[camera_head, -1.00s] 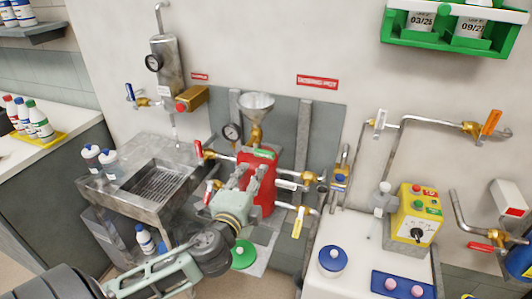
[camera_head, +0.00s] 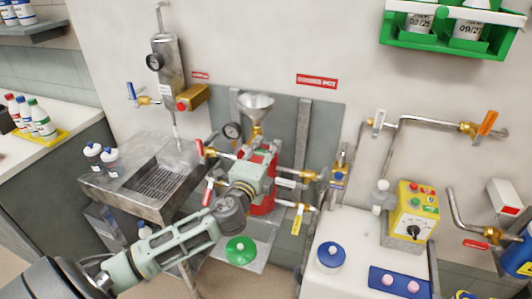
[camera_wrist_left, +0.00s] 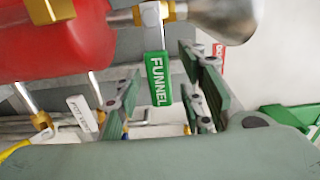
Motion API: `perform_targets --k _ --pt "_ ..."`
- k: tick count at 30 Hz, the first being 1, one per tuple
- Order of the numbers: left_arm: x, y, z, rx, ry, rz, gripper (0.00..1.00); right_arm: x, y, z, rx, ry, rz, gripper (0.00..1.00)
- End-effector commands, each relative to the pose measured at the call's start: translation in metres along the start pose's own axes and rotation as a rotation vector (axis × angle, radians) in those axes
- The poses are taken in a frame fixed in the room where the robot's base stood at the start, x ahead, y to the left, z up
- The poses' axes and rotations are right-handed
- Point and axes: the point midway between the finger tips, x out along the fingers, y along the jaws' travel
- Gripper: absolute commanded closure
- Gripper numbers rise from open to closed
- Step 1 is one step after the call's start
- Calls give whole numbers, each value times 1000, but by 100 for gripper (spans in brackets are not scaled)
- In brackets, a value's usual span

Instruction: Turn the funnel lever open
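The green funnel lever (camera_wrist_left: 158,78) hangs from a brass valve under the metal funnel (camera_wrist_left: 205,15) in the left wrist view, its FUNNEL label readable. My left gripper (camera_wrist_left: 160,80) is open, with its fingers on either side of the lever in that picture. I cannot tell whether either finger touches it. In the head view the left gripper (camera_head: 262,160) is at the top front of the red pot (camera_head: 265,205), below the funnel (camera_head: 256,102), and largely covers the lever. My right gripper is out of view.
Red-handled valves (camera_head: 200,150) sit left of the pot, and a yellow lever (camera_head: 298,218) hangs to its right. A metal sink (camera_head: 155,180) stands left and a white counter (camera_head: 350,235) right.

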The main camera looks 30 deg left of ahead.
Motion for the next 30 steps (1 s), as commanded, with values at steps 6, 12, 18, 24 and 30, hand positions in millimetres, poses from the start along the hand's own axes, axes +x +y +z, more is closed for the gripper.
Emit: perform_targets --k 6,12,18,24,30 --pt "0 0 0 0 0 1 78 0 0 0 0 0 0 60" --pt "0 0 0 0 0 1 96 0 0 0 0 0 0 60" --pt "0 1 0 0 0 1 100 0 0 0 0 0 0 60" --pt "-1 1 0 0 0 2 100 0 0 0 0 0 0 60" --pt "-1 0 0 -15 -1 2 100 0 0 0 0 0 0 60"
